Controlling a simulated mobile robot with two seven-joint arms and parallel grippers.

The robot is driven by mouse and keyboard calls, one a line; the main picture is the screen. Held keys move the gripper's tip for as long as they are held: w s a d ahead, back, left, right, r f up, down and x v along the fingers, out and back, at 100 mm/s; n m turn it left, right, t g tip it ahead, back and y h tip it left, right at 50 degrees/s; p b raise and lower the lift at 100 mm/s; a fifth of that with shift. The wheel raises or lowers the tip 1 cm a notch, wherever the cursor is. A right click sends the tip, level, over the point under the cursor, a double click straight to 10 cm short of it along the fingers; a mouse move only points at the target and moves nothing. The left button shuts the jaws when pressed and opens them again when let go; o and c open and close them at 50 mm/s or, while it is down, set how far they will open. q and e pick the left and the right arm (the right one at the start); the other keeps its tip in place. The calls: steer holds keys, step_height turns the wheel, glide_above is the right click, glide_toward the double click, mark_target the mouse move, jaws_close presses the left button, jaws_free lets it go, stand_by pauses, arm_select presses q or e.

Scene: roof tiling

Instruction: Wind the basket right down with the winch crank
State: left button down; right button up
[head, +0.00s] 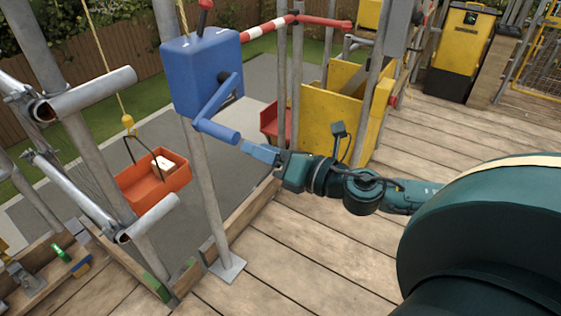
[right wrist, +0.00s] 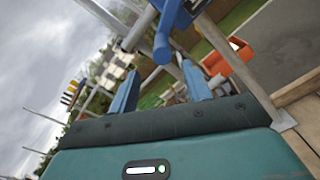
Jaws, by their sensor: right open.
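The blue winch (head: 195,75) is mounted on a grey post. Its blue crank (head: 213,108) hangs down on the near side, and the handle (head: 219,131) points right, toward my right gripper. My right gripper (head: 258,152) is just right of the handle and apart from it. In the right wrist view its blue fingers (right wrist: 160,88) are open and empty, with the crank handle (right wrist: 162,45) ahead of the gap. The orange basket (head: 153,192) hangs from a yellow rope and hook left of the post, with a white item inside; it also shows in the right wrist view (right wrist: 229,62). My left gripper is out of view.
Grey scaffold tubes (head: 95,95) stand at the left. A yellow chute (head: 335,115) and a red-and-white rail (head: 270,27) are behind the gripper. A low toe board (head: 240,215) edges the wooden deck (head: 330,250), which is clear in front.

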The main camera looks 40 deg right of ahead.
steer(key=shift+v, duration=1.8)
